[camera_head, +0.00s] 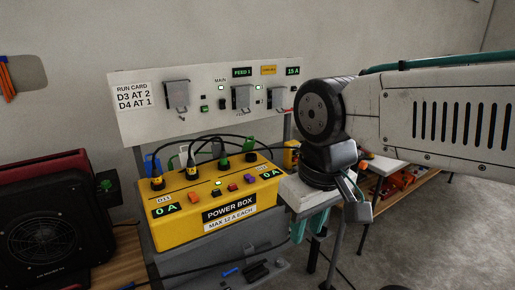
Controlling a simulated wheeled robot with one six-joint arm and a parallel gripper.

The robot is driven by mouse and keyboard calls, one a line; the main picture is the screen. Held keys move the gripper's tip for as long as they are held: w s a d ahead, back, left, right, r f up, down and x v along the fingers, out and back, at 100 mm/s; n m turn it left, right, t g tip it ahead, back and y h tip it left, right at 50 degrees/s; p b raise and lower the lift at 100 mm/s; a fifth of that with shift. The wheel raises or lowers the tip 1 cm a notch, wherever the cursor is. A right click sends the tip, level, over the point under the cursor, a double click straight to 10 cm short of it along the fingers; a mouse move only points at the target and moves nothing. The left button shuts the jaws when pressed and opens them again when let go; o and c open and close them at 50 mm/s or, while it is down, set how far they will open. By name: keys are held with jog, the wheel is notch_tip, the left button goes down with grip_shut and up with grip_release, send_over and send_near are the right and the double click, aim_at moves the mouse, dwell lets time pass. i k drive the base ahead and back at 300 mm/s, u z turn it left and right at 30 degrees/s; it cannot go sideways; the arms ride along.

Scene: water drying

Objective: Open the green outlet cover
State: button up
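The yellow power box (217,229) stands left of centre, with a row of black plugs and leads along its top. A green flap-like piece (250,141) stands upright behind the rightmost socket. I cannot tell surely whether it is the green outlet cover or how far it is raised. A blue flap (152,164) stands at the row's left end. My gripper (309,235) hangs to the right of the box, its teal fingers pointing down. A gap shows between the fingers and nothing is seen in them. It is apart from the green piece.
A white panel (140,122) with grey covers and lit labels rises behind the box. A red and black machine (45,235) stands at the left. A wooden bench (425,178) with orange items is behind my arm. Leads loop above the box. Open floor lies at right.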

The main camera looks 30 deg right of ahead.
aim_at(249, 145)
jog(key=u, duration=0.05)
jog(key=k, duration=0.1)
jog(key=z, duration=2.05)
jog(key=i, duration=1.45)
jog(key=u, duration=2)
jog(key=i, duration=0.5)
jog(key=u, duration=0.1)
